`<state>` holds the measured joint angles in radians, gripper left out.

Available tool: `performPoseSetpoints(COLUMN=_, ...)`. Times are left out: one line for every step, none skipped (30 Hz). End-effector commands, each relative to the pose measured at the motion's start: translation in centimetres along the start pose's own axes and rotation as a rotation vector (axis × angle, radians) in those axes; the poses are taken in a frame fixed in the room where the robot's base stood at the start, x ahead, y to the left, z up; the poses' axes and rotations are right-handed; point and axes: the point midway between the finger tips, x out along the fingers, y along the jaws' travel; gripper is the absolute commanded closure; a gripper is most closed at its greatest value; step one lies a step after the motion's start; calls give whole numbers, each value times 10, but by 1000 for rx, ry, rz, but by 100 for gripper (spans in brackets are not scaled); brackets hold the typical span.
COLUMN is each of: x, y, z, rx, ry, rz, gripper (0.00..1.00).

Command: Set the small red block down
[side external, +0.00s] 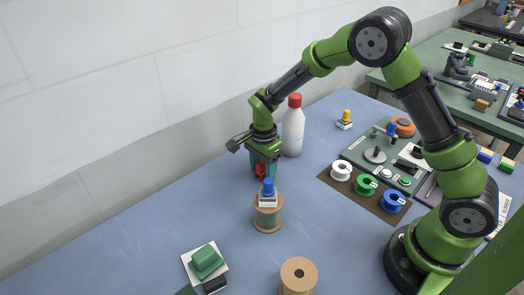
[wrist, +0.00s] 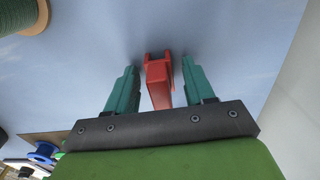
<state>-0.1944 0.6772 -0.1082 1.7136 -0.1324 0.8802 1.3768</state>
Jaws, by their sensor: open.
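My gripper (side external: 264,168) is low over the blue table, just behind a spool and in front of a white bottle. In the wrist view its two teal fingers (wrist: 160,66) are open, one on each side of the small red block (wrist: 159,88). A gap shows between the block and each finger. The block has a notched end and appears to rest on the table. In the side view the small red block (side external: 259,170) is partly hidden by the fingers.
A white bottle with a red cap (side external: 293,132) stands close behind my gripper. A green-wound spool (side external: 267,219) with a blue-knobbed button on top stands close in front. White, green and blue spools (side external: 366,184) are to the right. The table at left is clear.

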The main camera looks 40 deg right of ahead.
Motion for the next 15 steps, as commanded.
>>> performPoseSetpoints(x=0, y=0, z=0, rx=0, ry=0, rz=0, gripper=47)
performPoseSetpoints(x=-1, y=0, z=0, rx=0, ry=0, rz=-1, gripper=47)
performPoseSetpoints(x=-3, y=0, z=0, rx=0, ry=-1, rz=-1, gripper=47)
performPoseSetpoints(x=-5, y=0, z=0, rx=1, ry=-1, rz=-1, gripper=47)
performPoseSetpoints(x=-7, y=0, z=0, rx=1, ry=-1, rz=-2, gripper=47)
performPoseSetpoints(x=-12, y=-1, z=0, rx=0, ry=0, rz=-3, gripper=47)
performPoseSetpoints(x=-17, y=-1, z=0, rx=0, ry=0, rz=-4, gripper=47)
performPoseSetpoints(x=-22, y=-1, z=0, rx=0, ry=0, rz=-5, gripper=47)
performPoseSetpoints(x=-30, y=-1, z=0, rx=0, ry=0, rz=-5, gripper=47)
performPoseSetpoints(x=-37, y=-1, z=0, rx=0, ry=0, rz=-7, gripper=47)
performPoseSetpoints(x=-44, y=-1, z=0, rx=0, ry=-1, rz=-6, gripper=47)
performPoseSetpoints(x=-53, y=-1, z=0, rx=0, ry=-1, rz=-6, gripper=47)
performPoseSetpoints(x=-59, y=-1, z=0, rx=0, ry=-1, rz=-7, gripper=47)
performPoseSetpoints(x=-66, y=-1, z=0, rx=1, ry=0, rz=-6, gripper=47)
performPoseSetpoints(x=-75, y=-1, z=0, rx=1, ry=-1, rz=-6, gripper=47)
